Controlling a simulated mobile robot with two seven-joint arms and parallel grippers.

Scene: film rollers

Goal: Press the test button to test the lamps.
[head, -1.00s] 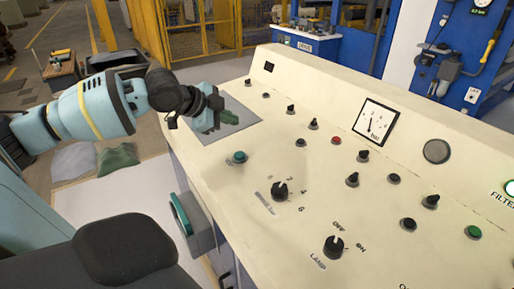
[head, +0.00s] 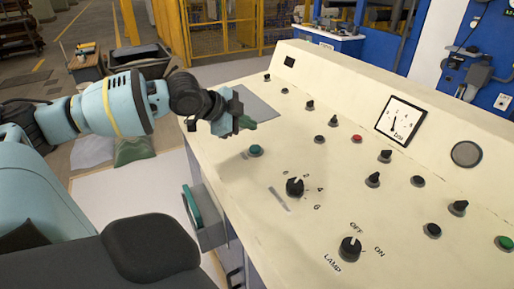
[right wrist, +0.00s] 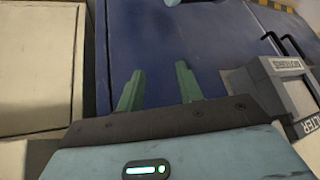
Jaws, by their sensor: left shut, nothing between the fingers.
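The cream control panel (head: 320,110) carries several buttons and knobs. I cannot read a label that marks the test button. A teal button (head: 256,150) is on the panel's left part, a red button (head: 357,139) is further back, and a green button (head: 504,243) is at the right edge. The lamp knob (head: 350,249) is near the front, marked OFF and ON. My left gripper (head: 246,123) is shut and empty, above the panel just behind the teal button, apart from it. My right gripper (right wrist: 158,88) is open and empty in the right wrist view.
A grey plate (head: 255,103) lies on the panel behind my left gripper. A dial gauge (head: 401,120) stands toward the back. A dark chair (head: 150,245) is at the front left. In the right wrist view, a blue surface (right wrist: 220,40) lies beyond the fingers.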

